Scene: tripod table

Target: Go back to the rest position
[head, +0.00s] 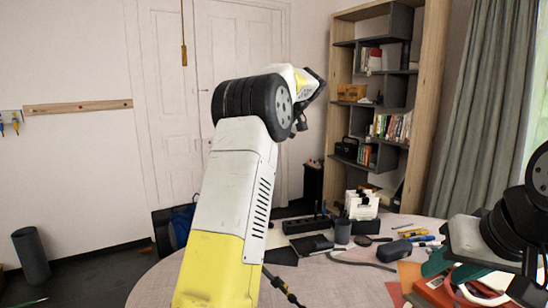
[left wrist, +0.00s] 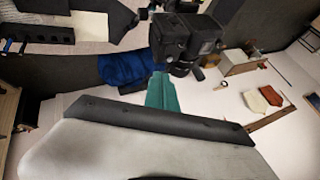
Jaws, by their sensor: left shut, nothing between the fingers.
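My left arm rises in the middle of the head view, bent at a black joint. Its hand is not clearly seen there. In the left wrist view my left gripper (left wrist: 161,92) shows its teal fingers together at the middle of the black bar, shut with nothing between them. My right gripper (head: 472,275) is at the lower right of the head view, over the right side of the table. Its teal fingers look spread apart, with red and white items beneath. The round table (head: 335,284) lies below, partly hidden by my left arm.
Behind the table stands a wooden bookshelf (head: 437,75) with books, beside a grey curtain (head: 492,100). The table holds a black case (head: 394,250), a black cup (head: 342,232) and small tools. A dark bin (head: 31,256) stands on the floor at left. The air left of my left arm looks free.

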